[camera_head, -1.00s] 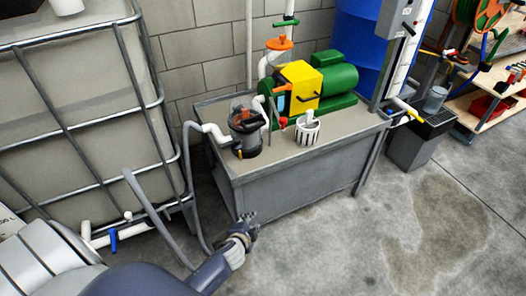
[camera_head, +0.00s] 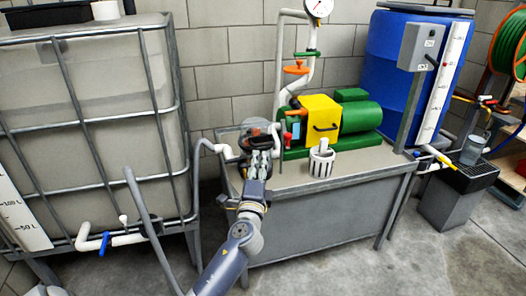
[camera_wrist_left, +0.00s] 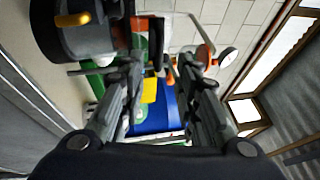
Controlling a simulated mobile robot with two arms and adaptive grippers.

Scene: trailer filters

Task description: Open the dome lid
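The dark filter pot with its clear dome lid (camera_head: 257,125) stands at the left end of the grey bench, largely hidden behind my left gripper (camera_head: 261,150) in the head view. In the left wrist view the dark pot (camera_wrist_left: 75,40) fills the upper left, with an orange-yellow latch (camera_wrist_left: 72,20) on its side. My left gripper (camera_wrist_left: 160,75) is open, its two fingers apart with nothing between them, beside the pot. Whether a finger touches the lid cannot be told. My right gripper is not in view.
A white slotted basket (camera_head: 321,162) stands on the bench (camera_head: 370,165) to the right of the pot. Behind it are a yellow and green pump (camera_head: 322,118) and white piping with an orange handle (camera_head: 296,69). A caged tank (camera_head: 90,110) stands left, a blue barrel (camera_head: 395,60) right.

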